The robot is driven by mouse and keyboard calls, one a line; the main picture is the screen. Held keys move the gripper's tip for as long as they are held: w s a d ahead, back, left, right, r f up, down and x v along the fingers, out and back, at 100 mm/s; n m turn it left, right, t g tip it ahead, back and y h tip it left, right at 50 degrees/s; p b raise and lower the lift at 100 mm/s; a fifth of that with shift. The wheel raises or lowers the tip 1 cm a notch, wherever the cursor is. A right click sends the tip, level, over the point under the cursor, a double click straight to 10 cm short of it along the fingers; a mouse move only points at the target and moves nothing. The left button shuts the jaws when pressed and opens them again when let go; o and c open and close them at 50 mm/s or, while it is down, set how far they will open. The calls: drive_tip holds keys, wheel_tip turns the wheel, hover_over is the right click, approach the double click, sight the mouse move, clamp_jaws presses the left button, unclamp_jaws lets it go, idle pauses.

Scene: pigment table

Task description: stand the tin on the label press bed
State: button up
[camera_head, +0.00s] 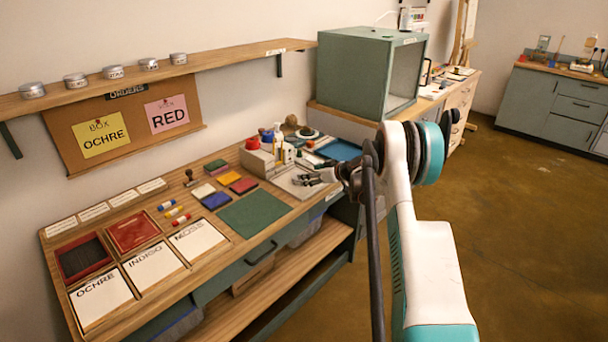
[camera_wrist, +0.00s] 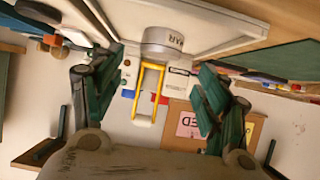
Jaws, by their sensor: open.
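A silvery tin (camera_wrist: 163,40) with a white label shows in the wrist view, which is turned upside down. It appears upright on a pale surface (camera_wrist: 205,18), beyond and between my spread fingers. My gripper (camera_wrist: 158,70) is open, with a visible gap on both sides of the tin. A yellow U-shaped handle (camera_wrist: 160,85), seemingly the label press lever, rises behind the tin. In the head view, my gripper (camera_head: 312,181) is over a pale flat plate (camera_head: 289,186) at the bench's right part. The tin cannot be made out there, and I cannot tell whether that plate is the press bed.
A white block with a red knob (camera_head: 252,143) and small bottles stand close behind the gripper. A green mat (camera_head: 256,214) lies clear to the left. A blue tray (camera_head: 338,149) and a large grey-green cabinet (camera_head: 350,75) are to the right and behind.

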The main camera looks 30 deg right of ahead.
drive_tip(key=shift+p+v, duration=0.5)
drive_tip(key=shift+v, duration=2.2)
